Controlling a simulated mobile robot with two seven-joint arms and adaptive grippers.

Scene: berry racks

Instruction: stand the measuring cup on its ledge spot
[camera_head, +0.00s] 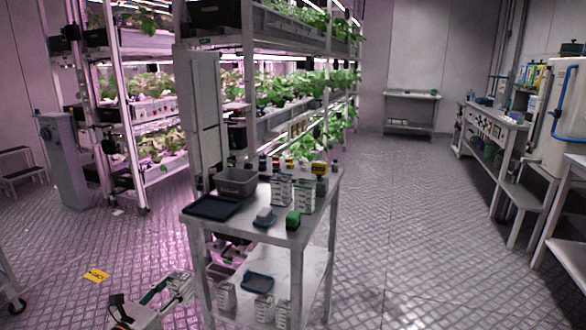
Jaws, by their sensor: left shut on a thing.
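My left gripper (118,304) shows small and dark at the bottom left edge, low in front of the table and to its left. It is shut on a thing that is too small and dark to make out. I cannot pick out the measuring cup for certain. I cannot tell which surface is its ledge spot. My right gripper is not in view.
A metal table (262,232) stands in the middle. On it are a grey bin (237,183), a dark tray (210,207), white cartons (304,197), a green item (292,220) and a white-and-blue item (264,217). Plant racks (250,55) stand behind. The floor to the right is clear.

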